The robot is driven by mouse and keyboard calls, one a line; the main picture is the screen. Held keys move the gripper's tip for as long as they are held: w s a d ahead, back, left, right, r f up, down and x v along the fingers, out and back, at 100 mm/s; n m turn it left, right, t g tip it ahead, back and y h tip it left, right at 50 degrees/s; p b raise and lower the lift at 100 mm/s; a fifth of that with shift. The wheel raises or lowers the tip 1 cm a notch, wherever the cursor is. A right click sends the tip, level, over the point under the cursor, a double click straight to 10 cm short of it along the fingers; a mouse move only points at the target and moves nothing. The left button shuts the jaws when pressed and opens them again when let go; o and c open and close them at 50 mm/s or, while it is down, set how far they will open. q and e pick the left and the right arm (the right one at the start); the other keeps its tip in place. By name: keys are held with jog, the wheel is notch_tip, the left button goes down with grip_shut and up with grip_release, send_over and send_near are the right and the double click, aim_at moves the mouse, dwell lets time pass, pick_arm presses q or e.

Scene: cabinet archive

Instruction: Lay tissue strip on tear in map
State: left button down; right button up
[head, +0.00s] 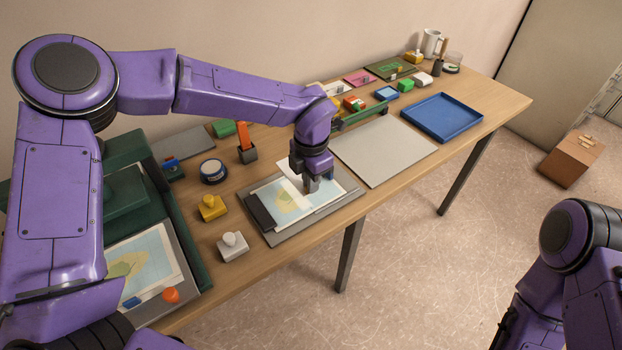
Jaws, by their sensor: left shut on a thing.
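A map (283,205) in pale blue with a yellow-green patch lies on a grey board (285,237) near the table's front edge. A black bar (260,210) lies across its left end. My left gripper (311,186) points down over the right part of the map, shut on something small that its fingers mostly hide. A white piece (291,170), perhaps the tissue strip, shows beside the fingers; I cannot tell whether it touches the map. The tear cannot be made out. Of my right arm only upper links show at the lower right; its gripper is not visible.
A second map (148,262) lies at the lower left by a green press (125,190). A yellow block (212,207), a white knobbed block (233,246) and a round tin (213,171) stand left of the board. A bare grey board (385,152) and blue tray (442,117) lie right.

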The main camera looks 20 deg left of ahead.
pick_arm(q)
jog(key=shift+w+p, duration=0.15)
jog(key=shift+p, duration=0.2)
notch_tip(320, 180, down, 5)
jog(key=b, duration=0.3)
jog(key=shift+f, duration=0.1)
jog(key=shift+w+f+b, duration=0.1)
jog(key=shift+f+b, duration=0.35)
jog(key=shift+f, duration=0.15)
jog(key=shift+r, duration=0.1)
jog(key=shift+f, duration=0.5)
